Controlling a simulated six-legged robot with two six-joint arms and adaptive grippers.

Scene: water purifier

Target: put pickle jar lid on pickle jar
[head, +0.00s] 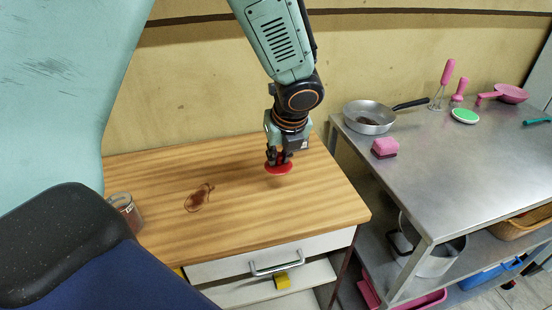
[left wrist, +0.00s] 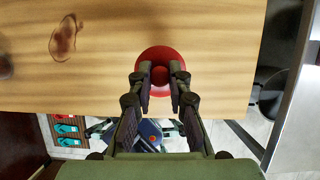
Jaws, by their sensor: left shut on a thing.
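The red pickle jar lid (head: 278,168) is in my left gripper (head: 279,158), near the right part of the wooden tabletop (head: 240,215). The gripper points down and is shut on the lid's raised middle. In the left wrist view the round lid (left wrist: 165,54) shows between the fingertips (left wrist: 160,84). I cannot tell whether it touches the table. A glass jar (head: 126,212) with dark reddish contents stands at the table's left end, apart from the gripper and partly hidden by a dark shape in front. My right gripper is not in view.
A brown stain (head: 199,197) marks the otherwise clear tabletop between jar and lid. At right, a steel table (head: 450,165) holds a pan (head: 369,117), a pink sponge (head: 384,148) and pink utensils. A drawer handle (head: 275,266) juts from the wooden table's front.

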